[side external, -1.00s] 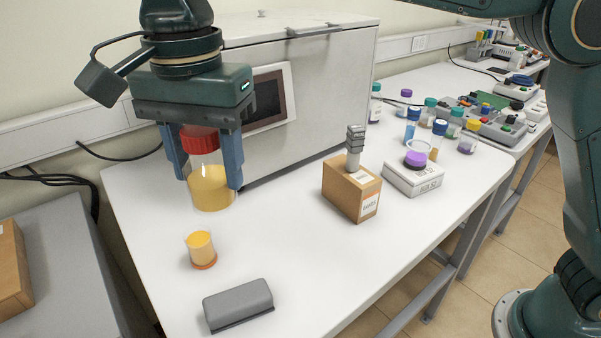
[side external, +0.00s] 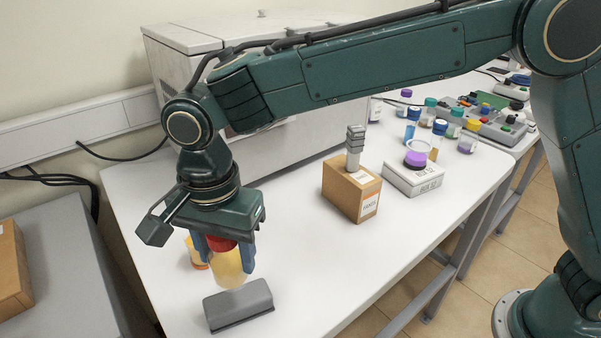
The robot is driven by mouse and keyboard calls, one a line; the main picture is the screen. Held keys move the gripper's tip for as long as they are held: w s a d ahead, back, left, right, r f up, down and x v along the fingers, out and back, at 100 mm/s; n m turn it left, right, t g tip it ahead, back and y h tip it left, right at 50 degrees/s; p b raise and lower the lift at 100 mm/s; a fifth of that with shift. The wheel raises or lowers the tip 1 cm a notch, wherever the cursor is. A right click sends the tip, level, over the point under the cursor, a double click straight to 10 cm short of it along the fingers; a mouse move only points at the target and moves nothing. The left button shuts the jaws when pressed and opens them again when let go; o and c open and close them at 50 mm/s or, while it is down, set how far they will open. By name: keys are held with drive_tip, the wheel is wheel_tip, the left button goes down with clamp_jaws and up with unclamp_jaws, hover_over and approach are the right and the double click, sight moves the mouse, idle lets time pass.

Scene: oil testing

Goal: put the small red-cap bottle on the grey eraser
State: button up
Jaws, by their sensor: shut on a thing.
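The red-cap bottle (side external: 229,271) is clear with yellow liquid and hangs upright in my gripper (side external: 224,262). The jaws are shut around its upper part, and the red cap (side external: 220,244) shows between them. The grey eraser (side external: 238,304) lies on the white table. In the picture the bottle's base is just above the eraser's back edge. I cannot tell whether they touch or how far apart they are.
A small yellow jar (side external: 193,254) stands close behind and left of my gripper, partly hidden. A cardboard box (side external: 350,192) and a white box (side external: 412,180) with a purple-filled jar stand to the right. The table (side external: 310,270) right of the eraser is clear.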

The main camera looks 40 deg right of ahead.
sight(231, 274)
drive_tip(key=shift+f, duration=0.4)
drive_tip(key=shift+f, duration=0.1)
drive_tip(key=shift+f, duration=2.05)
drive_tip(key=shift+f, duration=0.1)
drive_tip(key=o, duration=1.1)
wheel_tip(231, 274, up, 12)
drive_tip(key=shift+r, duration=0.1)
